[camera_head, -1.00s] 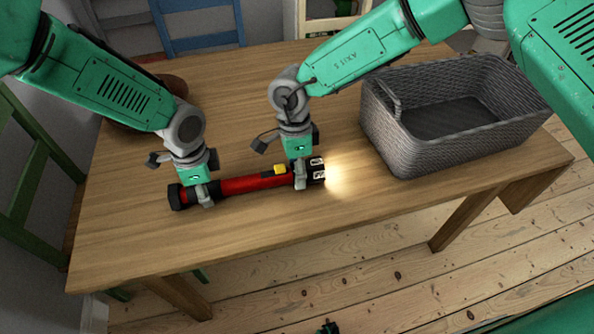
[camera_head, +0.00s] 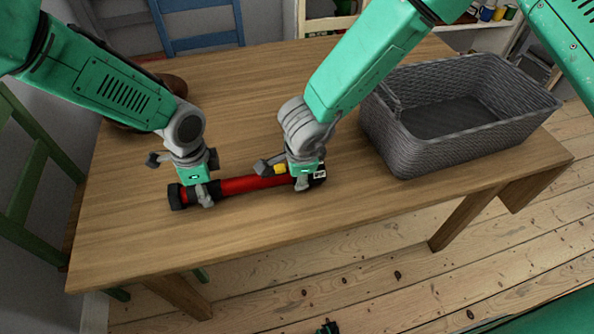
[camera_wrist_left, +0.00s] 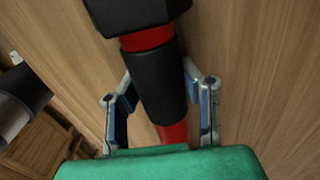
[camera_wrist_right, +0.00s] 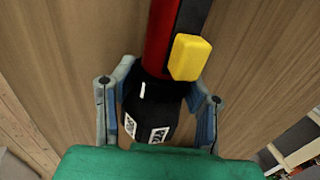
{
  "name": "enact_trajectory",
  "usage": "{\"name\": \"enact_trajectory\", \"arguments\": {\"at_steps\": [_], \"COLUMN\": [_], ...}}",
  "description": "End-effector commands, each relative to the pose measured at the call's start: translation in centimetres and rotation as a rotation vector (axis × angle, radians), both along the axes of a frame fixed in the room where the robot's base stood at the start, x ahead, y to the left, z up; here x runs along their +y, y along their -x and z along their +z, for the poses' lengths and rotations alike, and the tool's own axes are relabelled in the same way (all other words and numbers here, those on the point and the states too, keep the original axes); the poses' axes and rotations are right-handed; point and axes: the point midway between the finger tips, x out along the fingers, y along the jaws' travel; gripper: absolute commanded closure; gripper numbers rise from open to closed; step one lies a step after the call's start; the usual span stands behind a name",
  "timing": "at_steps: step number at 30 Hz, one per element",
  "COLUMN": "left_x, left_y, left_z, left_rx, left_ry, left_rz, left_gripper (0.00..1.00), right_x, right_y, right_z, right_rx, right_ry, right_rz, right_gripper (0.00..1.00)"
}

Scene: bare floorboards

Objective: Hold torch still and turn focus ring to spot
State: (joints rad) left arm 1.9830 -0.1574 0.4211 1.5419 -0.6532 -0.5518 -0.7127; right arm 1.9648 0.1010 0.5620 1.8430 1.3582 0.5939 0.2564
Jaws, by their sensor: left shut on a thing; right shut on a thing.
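The red torch (camera_head: 240,185) lies along the table, its black tail to the left and its head to the right. My left gripper (camera_head: 204,194) is shut around the black sleeve near the tail; that sleeve (camera_wrist_left: 158,85) shows between the fingers in the left wrist view. My right gripper (camera_head: 302,182) is shut around the black focus ring (camera_wrist_right: 150,110) at the head, which bears white markings. The yellow switch (camera_wrist_right: 190,57) sits just behind the ring. In the head view my right gripper hides part of the ring. No light patch shows on the table.
A grey woven basket (camera_head: 405,145) stands on the table right of the torch. A brown bowl (camera_head: 173,83) is partly hidden behind my left arm. The table front (camera_head: 270,235) is clear. A green chair (camera_head: 30,180) and a blue chair (camera_head: 200,42) stand at the table's edges.

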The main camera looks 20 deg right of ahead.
Motion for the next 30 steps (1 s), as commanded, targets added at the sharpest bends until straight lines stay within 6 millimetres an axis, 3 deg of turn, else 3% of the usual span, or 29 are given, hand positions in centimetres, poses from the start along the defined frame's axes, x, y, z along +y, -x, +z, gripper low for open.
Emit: {"name": "enact_trajectory", "arguments": {"at_steps": [8, 9, 11, 23, 30], "left_x": [0.1, 0.1, 0.1, 0.0, 0.0], "left_y": [0.0, 0.0, 0.0, 0.0, 0.0], "left_z": [-0.1, -0.1, -0.1, 0.0, 0.0], "left_rx": [0.001, 0.001, 0.001, 0.000, 0.000], "left_ry": [-0.001, -0.001, -0.001, 0.000, 0.000], "left_rz": [-0.001, -0.001, 0.000, 0.001, 0.001], "left_gripper": [1.00, 1.00, 1.00, 1.00, 1.00], "right_x": [0.1, 0.1, 0.1, 0.1, 0.1], "right_y": [-0.1, -0.1, -0.1, 0.0, 1.1], "right_z": [0.1, 0.1, 0.1, 0.6, 4.7], "right_rx": [-0.003, -0.003, -0.003, -0.002, -0.005], "right_ry": [-0.003, -0.003, -0.003, -0.002, -0.004], "right_rz": [0.002, 0.002, 0.002, 0.001, 0.000], "right_gripper": [0.88, 0.56, 0.36, 0.36, 0.36]}}
